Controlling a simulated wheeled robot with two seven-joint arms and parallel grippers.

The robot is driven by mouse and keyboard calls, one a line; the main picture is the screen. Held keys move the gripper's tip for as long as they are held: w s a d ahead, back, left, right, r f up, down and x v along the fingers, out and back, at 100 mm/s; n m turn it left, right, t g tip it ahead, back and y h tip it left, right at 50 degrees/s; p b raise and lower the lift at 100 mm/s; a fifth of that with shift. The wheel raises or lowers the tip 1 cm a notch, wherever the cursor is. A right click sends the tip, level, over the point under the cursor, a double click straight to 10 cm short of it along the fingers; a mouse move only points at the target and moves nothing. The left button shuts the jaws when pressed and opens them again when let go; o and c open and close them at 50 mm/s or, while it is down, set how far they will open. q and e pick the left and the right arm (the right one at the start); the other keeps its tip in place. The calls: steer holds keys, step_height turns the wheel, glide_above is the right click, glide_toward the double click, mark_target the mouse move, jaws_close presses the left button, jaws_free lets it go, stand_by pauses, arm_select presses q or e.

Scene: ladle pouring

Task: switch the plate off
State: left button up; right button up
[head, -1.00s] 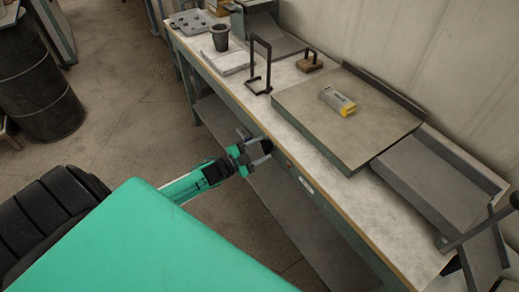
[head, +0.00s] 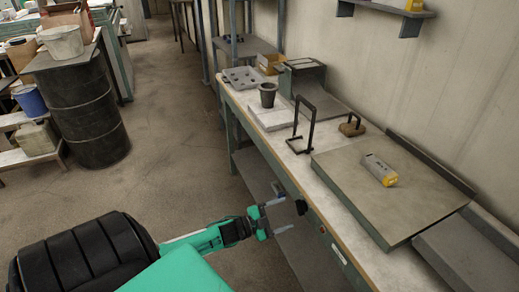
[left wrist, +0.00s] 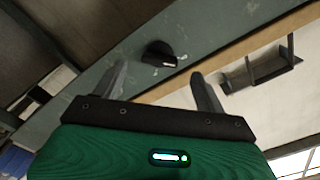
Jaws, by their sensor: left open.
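A black knob (head: 301,206) sits on the green front rail of the workbench, below the top edge. In the left wrist view the knob (left wrist: 158,52) shows a short pale mark and lies just beyond the fingertips, roughly between them. My left gripper (head: 280,210) is open and empty, facing the rail; its two fingers (left wrist: 158,73) are apart, and I see no contact with the knob. A broad flat grey plate (head: 350,185) lies on the bench top. Whether the knob belongs to that plate cannot be told. My right gripper is not in view.
On the bench stand a dark crucible (head: 268,95), a black wire stand (head: 311,125), and a grey-yellow block (head: 379,171) on the plate. A small reddish button (head: 323,229) is on the rail. A black drum (head: 85,115) stands left; the floor between is clear.

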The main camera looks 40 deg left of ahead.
arm_select(q)
steer(key=shift+v, duration=4.55)
steer(key=s+f+n+g+y, duration=0.2)
steer(key=s+f+n, duration=0.15)
steer(key=f, duration=0.65)
steer(key=s+f+n+g+y+p, duration=0.1)
steer(key=s+f+n+g+y, duration=0.3)
steer(key=f, duration=0.6)
steer(key=s+f+n+g+y, duration=0.1)
steer(key=s+f, duration=0.5)
steer(key=f, duration=0.4)
steer(key=s+d+f+g, duration=0.3)
steer(key=s+d+f, duration=0.2)
steer(key=s, duration=0.3)
steer(key=s+d+f+n+g+p, duration=0.1)
steer(key=s+d+f+g, duration=0.1)
steer(key=s+d+f, duration=0.3)
steer(key=s+d+f+n+g, duration=0.1)
steer(key=s+d+f+g, duration=0.2)
steer(key=s, duration=0.8)
step_height(320, 180, down, 2)
steer(key=shift+s+d+f+g+p, duration=0.2)
steer(key=shift+d+g+p, duration=0.15)
steer(key=shift+d, duration=0.85)
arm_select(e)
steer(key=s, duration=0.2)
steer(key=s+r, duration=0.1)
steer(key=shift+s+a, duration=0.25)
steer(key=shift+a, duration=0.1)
